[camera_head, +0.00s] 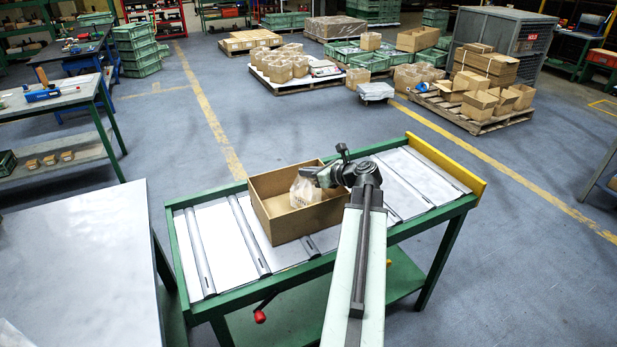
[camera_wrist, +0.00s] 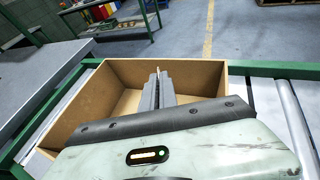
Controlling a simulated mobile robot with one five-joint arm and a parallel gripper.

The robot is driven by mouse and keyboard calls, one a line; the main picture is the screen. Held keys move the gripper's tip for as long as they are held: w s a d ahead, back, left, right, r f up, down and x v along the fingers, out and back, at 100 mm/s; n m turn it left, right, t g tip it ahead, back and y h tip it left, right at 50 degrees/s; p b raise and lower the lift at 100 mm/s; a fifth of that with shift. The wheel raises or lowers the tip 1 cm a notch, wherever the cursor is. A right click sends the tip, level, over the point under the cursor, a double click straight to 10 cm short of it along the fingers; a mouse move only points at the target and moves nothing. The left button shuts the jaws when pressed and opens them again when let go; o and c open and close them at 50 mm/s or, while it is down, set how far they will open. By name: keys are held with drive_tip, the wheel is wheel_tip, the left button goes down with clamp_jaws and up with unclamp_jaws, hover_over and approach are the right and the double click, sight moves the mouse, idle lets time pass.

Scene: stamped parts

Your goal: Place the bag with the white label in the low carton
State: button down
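The low carton (camera_head: 291,224) is an open brown box on the roller table. It also shows in the wrist view (camera_wrist: 113,75). A pale, see-through bag (camera_head: 305,193) is upright inside it, towards its right side. Whether the bag bears a white label, or touches the carton floor, I cannot tell. My gripper (camera_head: 309,172) reaches in from the right over the carton, its fingertips at the bag's top. In the wrist view the fingers (camera_wrist: 158,85) are close together, with a thin pale edge between their tips; they hide most of the bag.
The roller table (camera_head: 206,287) has a green frame and a yellow end board (camera_head: 446,167). Rollers and plates are bare on both sides of the carton. A grey-topped table (camera_head: 80,262) stands close at the left. Pallets with cartons and bags stand farther back.

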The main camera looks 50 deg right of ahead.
drive_tip(key=shift+f, duration=0.15)
drive_tip(key=c, duration=1.6)
unclamp_jaws()
drive_tip(key=shift+c, duration=0.2)
drive_tip(key=shift+r, duration=0.25)
drive_tip(key=shift+s+r, duration=0.2)
drive_tip(key=shift+s, duration=0.1)
drive_tip(key=p+v, duration=0.4)
drive_tip(key=v, duration=0.7)
drive_tip(key=shift+s, duration=0.2)
